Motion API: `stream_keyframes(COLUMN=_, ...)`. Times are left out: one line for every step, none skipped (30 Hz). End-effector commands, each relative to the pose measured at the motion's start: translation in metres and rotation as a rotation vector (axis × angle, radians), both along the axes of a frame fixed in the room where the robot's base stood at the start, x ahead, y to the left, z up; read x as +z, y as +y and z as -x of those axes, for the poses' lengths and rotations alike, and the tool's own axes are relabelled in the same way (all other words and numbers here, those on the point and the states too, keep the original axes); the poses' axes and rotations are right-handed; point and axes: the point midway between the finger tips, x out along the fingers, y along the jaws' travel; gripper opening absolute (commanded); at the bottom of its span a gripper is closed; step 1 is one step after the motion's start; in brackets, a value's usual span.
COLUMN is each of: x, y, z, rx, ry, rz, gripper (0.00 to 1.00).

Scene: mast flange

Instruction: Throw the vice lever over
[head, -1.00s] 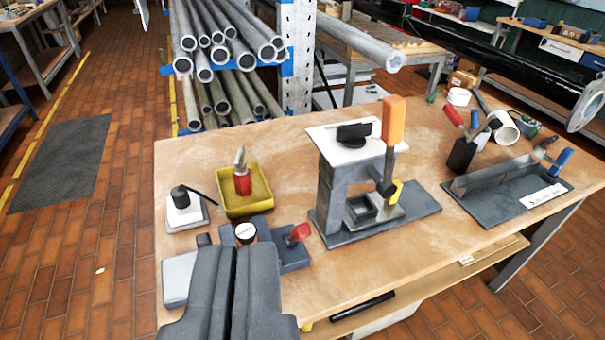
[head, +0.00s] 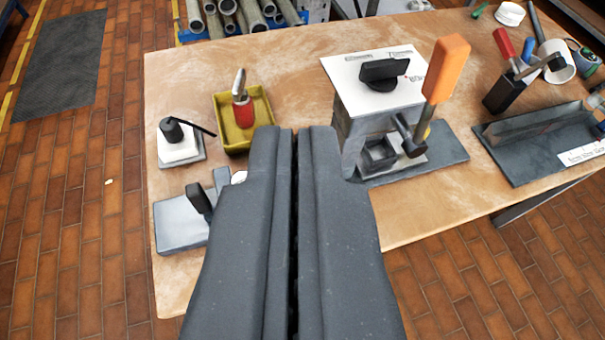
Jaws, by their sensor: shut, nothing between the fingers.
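A low vice-like fixture sits at the bench's front left. Its light grey plate (head: 180,225) and a short black lever (head: 199,202) show at the left of my gripper. The rest of the fixture, including its red-handled part, is hidden behind my gripper. A sliver of a white round part (head: 238,177) shows at the gripper's edge. My gripper (head: 292,132) is shut and empty, pointing away over the bench. I cannot tell its height above the fixture or whether it touches it.
On the bench (head: 420,215), a grey press stand (head: 357,128) with an orange lever (head: 446,70) stands right of my gripper. A yellow tray (head: 262,106) with a red-bodied tool (head: 242,112) and a black-knobbed white block (head: 180,150) are left. A dark angled trough (head: 520,150) lies far right.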

Motion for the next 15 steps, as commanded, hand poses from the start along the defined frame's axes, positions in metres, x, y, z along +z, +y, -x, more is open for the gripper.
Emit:
stream_keyframes(x=0.004, y=-0.005, z=-0.019, rx=0.005, ry=0.052, rz=0.009, gripper=0.0)
stream_keyframes(x=0.003, y=-0.006, z=-0.028, rx=0.008, ry=0.076, rz=0.015, gripper=0.0)
stream_keyframes(x=0.0, y=-0.007, z=-0.04, rx=0.013, ry=0.11, rz=0.023, gripper=0.0)
stream_keyframes(x=-0.004, y=-0.007, z=-0.049, rx=0.018, ry=0.138, rz=0.03, gripper=0.0)
stream_keyframes(x=-0.008, y=-0.007, z=-0.057, rx=0.022, ry=0.165, rz=0.036, gripper=0.0)
stream_keyframes(x=-0.014, y=-0.008, z=-0.068, rx=0.029, ry=0.204, rz=0.043, gripper=0.0)
stream_keyframes(x=-0.019, y=-0.008, z=-0.076, rx=0.034, ry=0.233, rz=0.049, gripper=0.0)
stream_keyframes(x=-0.022, y=-0.008, z=-0.083, rx=0.039, ry=0.258, rz=0.053, gripper=0.0)
stream_keyframes(x=-0.027, y=-0.009, z=-0.093, rx=0.047, ry=0.292, rz=0.06, gripper=0.0)
stream_keyframes(x=-0.032, y=-0.009, z=-0.1, rx=0.053, ry=0.319, rz=0.065, gripper=0.0)
stream_keyframes(x=-0.036, y=-0.009, z=-0.107, rx=0.06, ry=0.346, rz=0.068, gripper=0.0)
stream_keyframes(x=-0.042, y=-0.009, z=-0.115, rx=0.068, ry=0.381, rz=0.074, gripper=0.0)
stream_keyframes(x=-0.048, y=-0.01, z=-0.122, rx=0.076, ry=0.409, rz=0.079, gripper=0.0)
stream_keyframes(x=-0.053, y=-0.01, z=-0.128, rx=0.082, ry=0.435, rz=0.082, gripper=0.0)
stream_keyframes(x=-0.06, y=-0.01, z=-0.135, rx=0.093, ry=0.47, rz=0.088, gripper=0.0)
